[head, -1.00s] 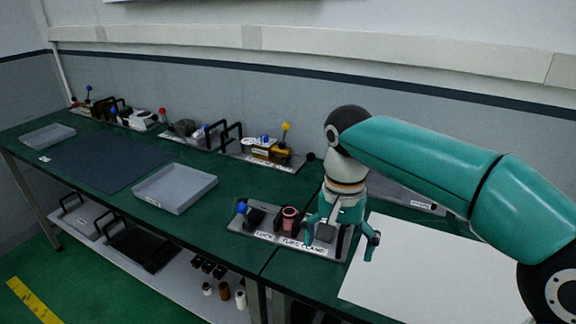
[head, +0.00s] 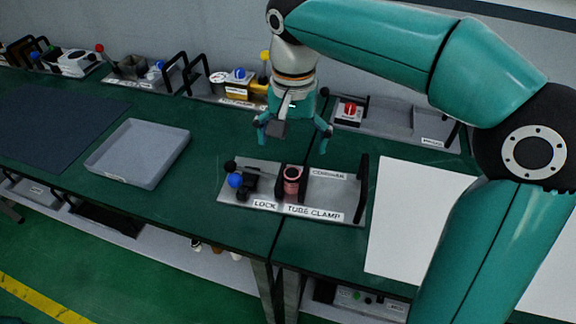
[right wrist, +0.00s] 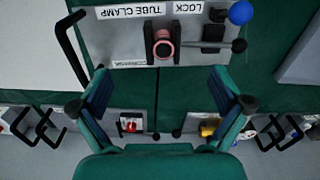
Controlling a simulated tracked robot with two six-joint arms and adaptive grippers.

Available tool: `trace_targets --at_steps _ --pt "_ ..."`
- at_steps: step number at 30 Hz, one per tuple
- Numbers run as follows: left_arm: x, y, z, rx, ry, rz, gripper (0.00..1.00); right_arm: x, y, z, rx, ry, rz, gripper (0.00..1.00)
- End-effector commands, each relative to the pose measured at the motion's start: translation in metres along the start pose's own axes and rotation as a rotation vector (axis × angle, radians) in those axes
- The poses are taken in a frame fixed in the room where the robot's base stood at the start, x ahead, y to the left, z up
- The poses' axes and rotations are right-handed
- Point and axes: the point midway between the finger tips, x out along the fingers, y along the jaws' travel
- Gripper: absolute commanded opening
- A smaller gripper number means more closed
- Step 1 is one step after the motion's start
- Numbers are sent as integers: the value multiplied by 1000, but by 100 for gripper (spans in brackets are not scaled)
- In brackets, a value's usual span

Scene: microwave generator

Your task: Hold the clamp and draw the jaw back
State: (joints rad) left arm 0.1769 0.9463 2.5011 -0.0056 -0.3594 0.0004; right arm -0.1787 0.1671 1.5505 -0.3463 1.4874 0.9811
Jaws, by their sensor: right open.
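The tube clamp is a grey plate (head: 233,196) labelled LOCK, TUBE CLAMP and COREGRIAN-like small text, lying on the green bench. On it a pink ring-like tube (head: 292,181) sits in a black block, which the right wrist view also shows (right wrist: 163,48). At its left are a blue ball knob (head: 235,181) and a black ball knob (head: 230,166). A black upright handle (head: 362,188) stands at its right end. My right gripper (head: 294,136) is open and empty, above and behind the clamp, apart from it. My left gripper is not in view.
A grey empty tray (head: 137,153) lies left of the clamp. A white sheet (head: 405,220) lies to the right. Behind are a grey fixture with a red button (head: 349,110) and a yellow device (head: 240,88).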

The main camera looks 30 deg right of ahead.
Motion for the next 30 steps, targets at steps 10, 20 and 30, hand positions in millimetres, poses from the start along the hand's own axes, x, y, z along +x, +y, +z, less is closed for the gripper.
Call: trace_targets --at_steps 10,20,30 --pt "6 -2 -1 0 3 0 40 67 1 -2 5 -8 8 100" --pt "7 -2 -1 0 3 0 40 128 1 -2 5 -8 8 100" --pt "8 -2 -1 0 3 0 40 157 1 -2 6 -5 5 100"
